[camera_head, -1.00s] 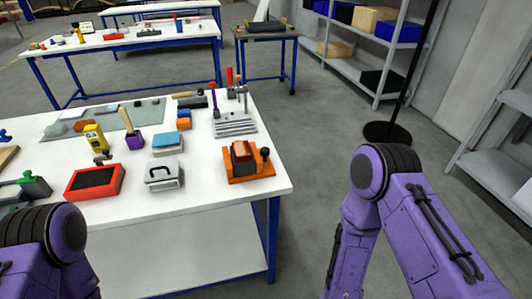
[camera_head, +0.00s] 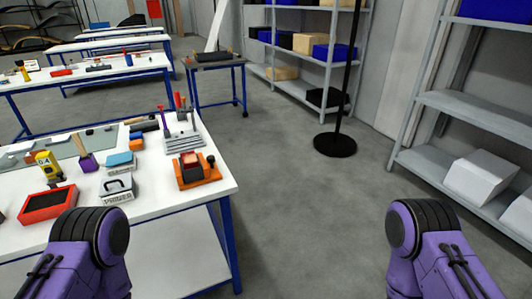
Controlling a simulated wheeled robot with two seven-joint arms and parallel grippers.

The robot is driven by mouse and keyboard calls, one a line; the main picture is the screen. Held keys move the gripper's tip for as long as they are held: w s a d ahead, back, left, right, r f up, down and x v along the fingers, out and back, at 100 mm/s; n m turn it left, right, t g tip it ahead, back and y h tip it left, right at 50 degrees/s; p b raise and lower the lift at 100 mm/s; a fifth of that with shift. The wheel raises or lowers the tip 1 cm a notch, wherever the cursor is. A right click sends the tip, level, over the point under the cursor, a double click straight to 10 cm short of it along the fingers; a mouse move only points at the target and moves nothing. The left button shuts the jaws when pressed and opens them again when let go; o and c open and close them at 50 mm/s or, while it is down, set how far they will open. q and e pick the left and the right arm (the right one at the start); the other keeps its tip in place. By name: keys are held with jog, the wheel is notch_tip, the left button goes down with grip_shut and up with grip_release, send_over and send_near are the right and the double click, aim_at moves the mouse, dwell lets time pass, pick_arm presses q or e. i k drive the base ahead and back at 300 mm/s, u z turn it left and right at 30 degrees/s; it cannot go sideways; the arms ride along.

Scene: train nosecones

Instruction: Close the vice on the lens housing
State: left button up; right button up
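An orange vice (camera_head: 196,172) stands near the right edge of the white workbench, with a dark knob on its right side. My left and right arms show only as purple links at the bottom of the view. Neither gripper is in view.
The white workbench (camera_head: 150,208) also holds a red-orange tray (camera_head: 47,204), a grey box with a handle (camera_head: 117,187), a blue block (camera_head: 120,160) and a metal stand (camera_head: 183,139). Grey shelves (camera_head: 470,115) and a pole's round base (camera_head: 335,145) stand right. The floor between is clear.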

aim_at(211, 158)
jog(key=z, duration=0.7)
jog(key=i, duration=1.3)
jog(key=u, duration=0.85)
